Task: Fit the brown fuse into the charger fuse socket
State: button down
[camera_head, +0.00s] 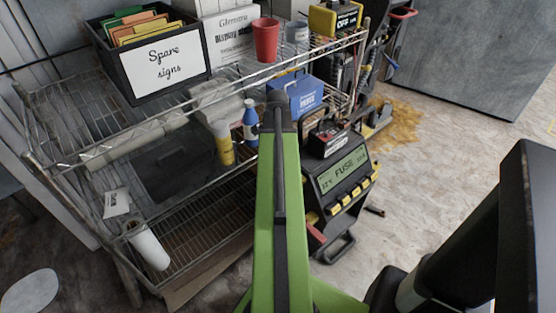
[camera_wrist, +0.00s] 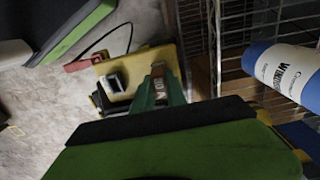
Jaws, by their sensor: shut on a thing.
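The charger (camera_head: 345,170), a dark unit whose green display reads "FUSE", stands on the floor side of the shelf in the head view. Several yellow blocks line its front below the display. In the wrist view my gripper (camera_wrist: 160,82) is shut on the brown fuse (camera_wrist: 160,85), which shows as a small brown block between dark green fingers. Just left of the fuse is a yellow panel (camera_wrist: 135,65) with a dark square opening (camera_wrist: 113,83) in a pale rim. The fuse looks apart from this opening. In the head view my arm hides the fuse and the fingertips.
A wire shelf (camera_head: 115,150) stands left of the charger, holding a blue bottle (camera_head: 250,122), a yellow bottle (camera_head: 223,143) and a blue box (camera_head: 298,92). In the wrist view a blue-labelled bottle (camera_wrist: 285,72) is close on the right. The floor (camera_head: 430,180) right of the charger is mostly clear.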

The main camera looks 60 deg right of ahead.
jog(key=shift+r+p, duration=0.55)
dwell(0.5)
jog(key=shift+r+p, duration=2.8)
jog(key=shift+f, duration=0.1)
